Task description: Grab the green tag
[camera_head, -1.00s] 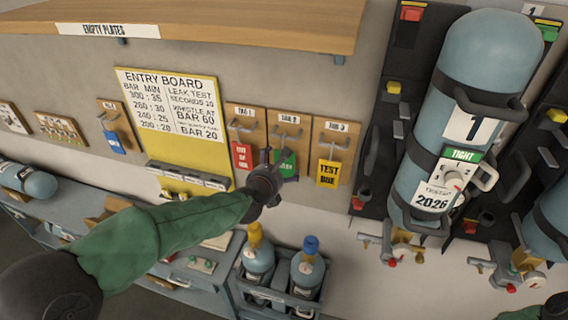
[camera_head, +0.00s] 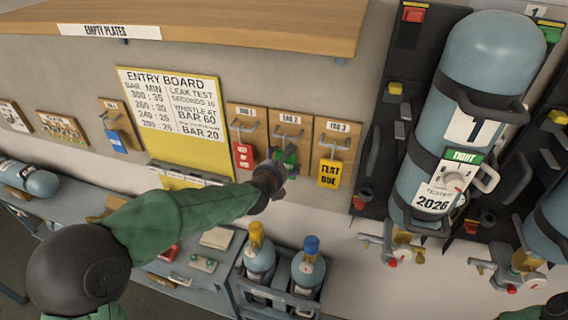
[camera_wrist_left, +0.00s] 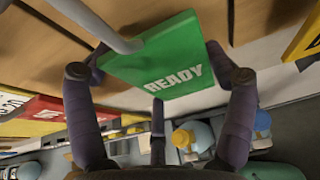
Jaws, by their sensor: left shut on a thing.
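The green tag (camera_head: 291,158) is at the middle peg of three tag boards on the wall; in the left wrist view it is a green plate (camera_wrist_left: 170,58) reading READY. A grey hook bar (camera_wrist_left: 103,28) reaches its upper left edge; whether the tag still hangs on it is unclear. My left gripper (camera_head: 284,164) is shut on the green tag, its fingers (camera_wrist_left: 160,92) on both sides of it. The fingers and wrist hide part of the tag in the head view. My right gripper is out of view.
A red tag (camera_head: 243,155) hangs left of the green one, a yellow TEST DUE tag (camera_head: 330,173) right. A yellow entry board (camera_head: 170,110) is further left. Two small cylinders (camera_head: 308,268) stand below; a large cylinder (camera_head: 470,110) is at right. A wooden shelf (camera_head: 220,22) juts out above.

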